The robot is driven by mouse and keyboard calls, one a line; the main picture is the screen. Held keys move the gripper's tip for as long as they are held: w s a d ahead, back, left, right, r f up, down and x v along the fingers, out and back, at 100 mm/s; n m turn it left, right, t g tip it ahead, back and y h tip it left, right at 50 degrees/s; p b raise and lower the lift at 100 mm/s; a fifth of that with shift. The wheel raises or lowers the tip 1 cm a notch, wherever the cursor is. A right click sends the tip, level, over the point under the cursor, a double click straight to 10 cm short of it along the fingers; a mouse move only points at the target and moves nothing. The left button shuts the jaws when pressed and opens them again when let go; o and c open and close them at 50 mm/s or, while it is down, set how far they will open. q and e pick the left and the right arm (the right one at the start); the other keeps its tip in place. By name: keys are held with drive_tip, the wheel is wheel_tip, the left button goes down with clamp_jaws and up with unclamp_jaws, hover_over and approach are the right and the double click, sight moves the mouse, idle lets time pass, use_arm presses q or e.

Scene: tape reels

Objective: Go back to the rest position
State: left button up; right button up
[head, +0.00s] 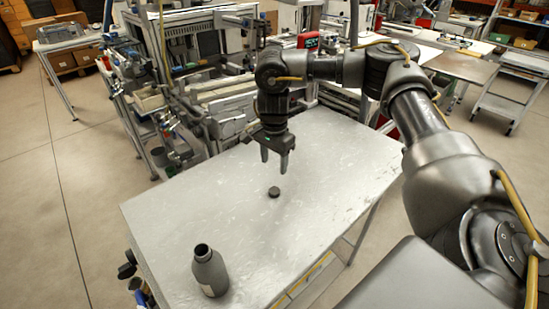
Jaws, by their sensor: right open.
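My right gripper (275,158) hangs over the table, fingers pointing down and apart, with nothing between them. Its arm comes in from the right. Below the fingertips a small dark round cap-like piece (274,192) lies on the grey table (175,208); the fingers are apart from it. A dark grey bottle (210,272) with an open-looking neck stands upright near the table's front left edge. My left gripper is not in the head view.
Most of the tabletop is clear. Machines and frames (180,50) crowd close behind the table. A wheeled cart (510,92) stands at the back right, and a small side table (66,42) at the back left. Open floor (60,190) lies to the left.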

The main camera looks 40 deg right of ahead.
drive_tip(key=shift+r, duration=0.3)
